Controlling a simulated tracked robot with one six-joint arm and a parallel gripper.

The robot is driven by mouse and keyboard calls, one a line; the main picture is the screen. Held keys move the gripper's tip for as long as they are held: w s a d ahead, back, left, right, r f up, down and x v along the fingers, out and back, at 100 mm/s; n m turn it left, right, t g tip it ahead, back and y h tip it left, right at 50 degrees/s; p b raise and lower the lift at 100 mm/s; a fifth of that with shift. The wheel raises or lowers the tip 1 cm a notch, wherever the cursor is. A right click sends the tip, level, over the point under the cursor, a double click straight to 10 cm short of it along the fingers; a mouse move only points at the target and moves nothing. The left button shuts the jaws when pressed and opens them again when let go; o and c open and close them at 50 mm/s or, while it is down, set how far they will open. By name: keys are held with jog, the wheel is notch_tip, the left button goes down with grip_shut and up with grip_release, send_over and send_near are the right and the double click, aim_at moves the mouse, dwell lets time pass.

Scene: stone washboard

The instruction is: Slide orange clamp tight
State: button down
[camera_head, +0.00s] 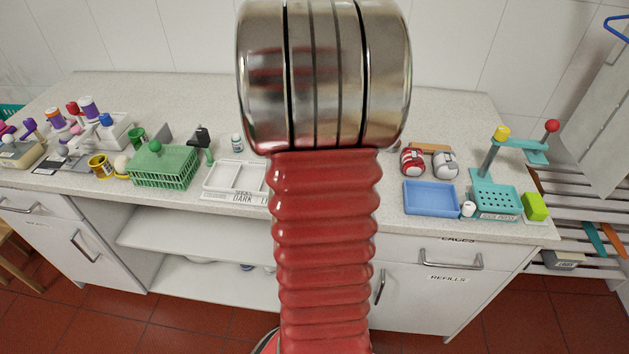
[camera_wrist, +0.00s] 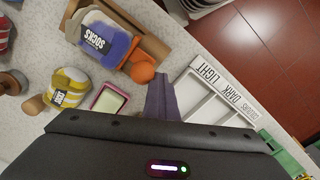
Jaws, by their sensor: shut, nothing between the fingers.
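In the wrist view, an orange rounded piece (camera_wrist: 142,72), which looks like the clamp, sits at the near end of a wooden holder (camera_wrist: 150,40). Beside it, a purple and white bundle (camera_wrist: 108,42) labelled SOCKS lies along the holder. I cannot tell whether the orange piece touches the bundle. My gripper (camera_wrist: 161,78) is shut and empty, its tips just right of the orange piece; contact is unclear. In the head view my arm hides the gripper, the orange piece and the bundle.
A white tray (camera_wrist: 190,92) marked LIGHT, DARK and COLOURS lies right of my gripper. A yellow and white roll (camera_wrist: 68,90) and a pink-framed card (camera_wrist: 109,99) lie to the left. In the head view, a blue tray (camera_head: 431,198) and a teal press (camera_head: 494,203) stand right of my arm.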

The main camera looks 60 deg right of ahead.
jog(key=shift+s, duration=0.25)
notch_tip(320, 180, up, 7)
jog(key=w, duration=0.2)
jog(key=shift+a, duration=0.3)
dwell(0.7)
dwell(0.6)
jog(key=a+r+n+t, duration=0.2)
jog(key=a+n, duration=0.1)
jog(key=a, duration=1.5)
jog(key=a+r+n+t, duration=0.1)
jog(key=a+n+t, duration=0.2)
jog(key=a, duration=1.6)
jog(key=shift+s+a+r+n+t, duration=0.3)
jog(key=shift+s+r+n, duration=0.1)
jog(key=shift+n, duration=0.3)
